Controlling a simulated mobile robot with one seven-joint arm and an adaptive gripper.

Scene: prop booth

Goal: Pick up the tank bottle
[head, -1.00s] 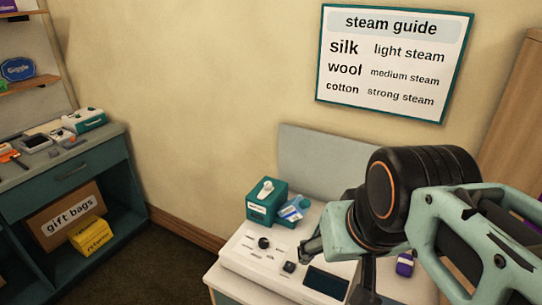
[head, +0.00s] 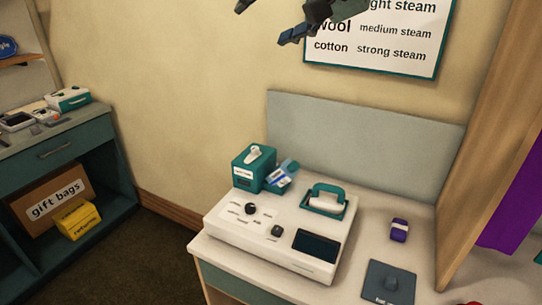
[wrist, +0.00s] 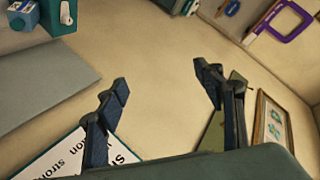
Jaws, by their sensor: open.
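My gripper (head: 266,22) is at the top edge of the head view, partly cut off, high above the counter before the wall sign. In the wrist view my gripper (wrist: 162,78) is open and empty, its fingers wide apart with bare wall beyond. No label reading tank bottle is legible. A white rounded piece with a teal handle (head: 326,199) sits in a recess of the white console (head: 262,262); I cannot tell if it is the tank bottle. A teal box with a white top piece (head: 246,172) stands behind the console, and also shows in the wrist view (wrist: 62,14).
A blue-and-white item (head: 284,174) leans by the teal box. A purple-and-white item (head: 399,230) and a dark grey mat (head: 389,283) lie on the counter (head: 370,222). A wooden panel (head: 490,150) bounds the right side. A teal shelf unit (head: 70,150) stands left.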

